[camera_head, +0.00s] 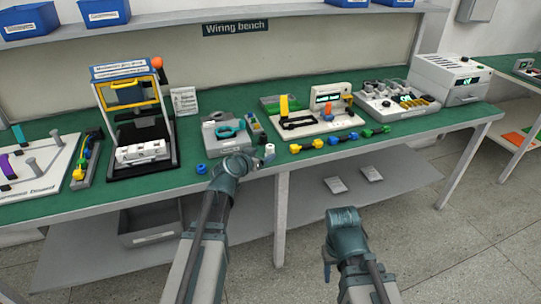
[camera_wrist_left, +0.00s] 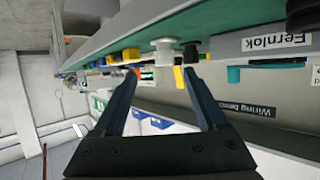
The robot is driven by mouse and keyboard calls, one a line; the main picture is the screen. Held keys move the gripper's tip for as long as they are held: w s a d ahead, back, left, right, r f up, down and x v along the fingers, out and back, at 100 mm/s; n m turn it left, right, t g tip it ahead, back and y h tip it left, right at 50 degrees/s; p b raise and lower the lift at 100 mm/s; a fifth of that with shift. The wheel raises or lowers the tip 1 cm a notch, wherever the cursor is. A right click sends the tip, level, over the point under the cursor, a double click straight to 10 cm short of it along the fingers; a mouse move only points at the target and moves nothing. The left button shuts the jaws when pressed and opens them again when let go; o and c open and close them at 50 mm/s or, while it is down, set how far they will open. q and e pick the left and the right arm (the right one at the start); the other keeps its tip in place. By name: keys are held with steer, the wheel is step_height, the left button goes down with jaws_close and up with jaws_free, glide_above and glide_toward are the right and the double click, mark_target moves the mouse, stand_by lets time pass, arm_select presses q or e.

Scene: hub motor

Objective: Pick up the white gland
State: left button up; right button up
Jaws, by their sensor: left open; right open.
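The white gland (camera_head: 270,150) stands on the green bench top near its front edge, just right of my left gripper (camera_head: 247,162) in the head view. In the left wrist view, which is upside down, the white gland (camera_wrist_left: 163,48) appears beyond the fingertips, between their lines. My left gripper (camera_wrist_left: 160,72) is open, with nothing between its fingers. The gland is apart from both fingers. My right gripper (camera_head: 343,218) is off the bench's front edge, away from the gland; its fingers are mostly hidden.
A small blue part (camera_head: 201,168) stands left of my left gripper. Yellow and blue connectors (camera_head: 325,141) lie to the right. A black frame fixture (camera_head: 140,125) stands left. The floor before the bench is clear.

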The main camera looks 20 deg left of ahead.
mark_target(268, 150)
arm_select(q)
steer(key=shift+x, duration=1.1)
steer(key=shift+a+b+x, duration=0.2)
steer(key=shift+b+x, duration=0.35)
steer(key=shift+x, duration=0.75)
steer(key=shift+a+b+x, duration=0.15)
steer(key=shift+b+x, duration=0.4)
steer(key=shift+x, duration=0.75)
steer(key=shift+c, duration=0.2)
jaws_close()
